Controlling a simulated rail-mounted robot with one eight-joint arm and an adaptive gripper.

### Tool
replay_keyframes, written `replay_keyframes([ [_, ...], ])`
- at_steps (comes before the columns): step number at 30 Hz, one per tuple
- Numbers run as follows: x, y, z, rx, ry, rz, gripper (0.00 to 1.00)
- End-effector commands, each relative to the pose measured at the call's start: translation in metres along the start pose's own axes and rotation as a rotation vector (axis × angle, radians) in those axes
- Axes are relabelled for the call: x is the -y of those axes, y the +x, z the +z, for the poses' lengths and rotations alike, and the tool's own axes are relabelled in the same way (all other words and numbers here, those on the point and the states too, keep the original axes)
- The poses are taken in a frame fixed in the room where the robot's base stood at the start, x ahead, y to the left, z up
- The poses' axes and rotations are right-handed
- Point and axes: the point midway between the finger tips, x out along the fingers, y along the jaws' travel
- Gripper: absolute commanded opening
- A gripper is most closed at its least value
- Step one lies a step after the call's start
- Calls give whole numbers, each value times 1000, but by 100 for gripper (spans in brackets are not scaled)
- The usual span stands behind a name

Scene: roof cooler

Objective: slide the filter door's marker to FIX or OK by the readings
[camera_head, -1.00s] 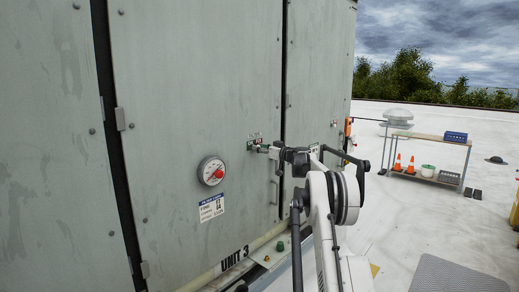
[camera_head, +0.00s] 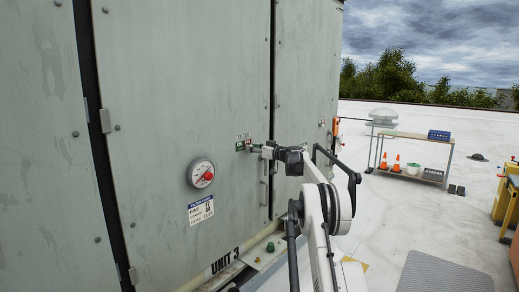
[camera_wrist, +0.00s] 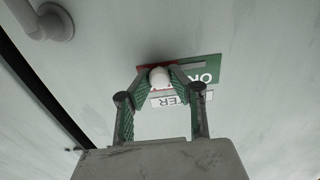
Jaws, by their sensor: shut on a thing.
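The filter door (camera_head: 150,100) is a grey panel with a small red and green marker plate (camera_head: 243,144). In the wrist view the plate (camera_wrist: 205,72) shows upside down, with OK on green at the right and red at the left. A slot runs along it. My gripper (camera_wrist: 158,78) is shut on the white round marker knob (camera_wrist: 158,73), which stands at the red part; the fingers hide the rest of that lettering. In the head view my gripper (camera_head: 260,149) is at the plate.
Below the gauge is a blue-headed printed label (camera_head: 201,210), too small to read. A door handle (camera_head: 263,190) stands just under my gripper. A bench (camera_head: 415,137) with cones and boxes is at the right, across open white roof.

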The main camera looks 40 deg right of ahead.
Motion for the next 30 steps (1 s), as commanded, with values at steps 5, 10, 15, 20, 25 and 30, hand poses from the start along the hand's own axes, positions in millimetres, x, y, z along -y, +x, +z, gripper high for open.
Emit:
replay_keyframes([
  [5, -4, -3, -2, -3, 2, 11, 0],
  [10, -4, -3, -2, -3, 2, 10, 39],
  [15, -4, -2, -2, -2, 1, 8, 39],
  [20, -4, -5, -2, -2, 1, 8, 39],
  [25, -4, -19, -2, -2, 1, 8, 39],
  [30, -4, -45, -2, -2, 1, 10, 39],
])
